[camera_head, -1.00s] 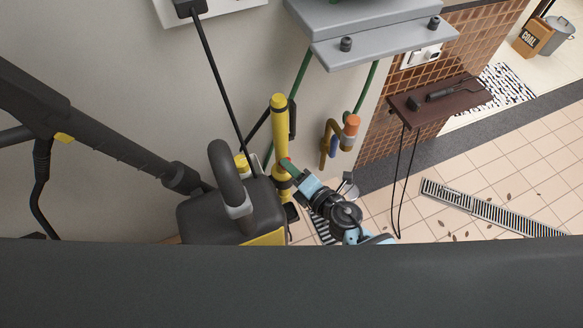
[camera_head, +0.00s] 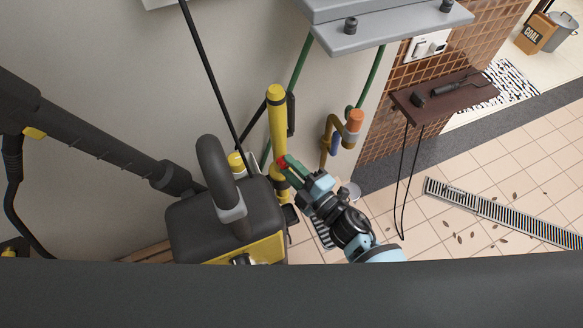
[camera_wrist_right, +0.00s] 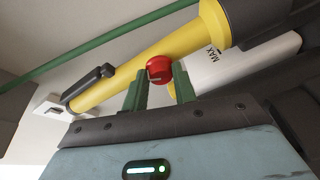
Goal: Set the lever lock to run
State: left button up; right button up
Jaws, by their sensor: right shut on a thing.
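A small red knob (camera_wrist_right: 159,68), which looks like the lever lock, sits on the side of a yellow tube (camera_wrist_right: 150,60). In the head view the yellow tube (camera_head: 277,120) stands upright, and the red knob (camera_head: 281,162) shows low on its side. My right gripper (camera_wrist_right: 160,78) is shut on the red knob, one green finger on each side of it. In the head view the right gripper (camera_head: 286,164) reaches the tube from the lower right. I cannot read any run mark. My left gripper is not in view.
A dark machine with a yellow lower body (camera_head: 220,220) stands just left of the tube. A grey shelf (camera_head: 390,32) juts out above.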

dwell(0.5)
jog(key=o, duration=1)
jog(key=shift+c, duration=0.2)
jog(key=v, duration=0.8)
jog(key=shift+a, duration=0.1)
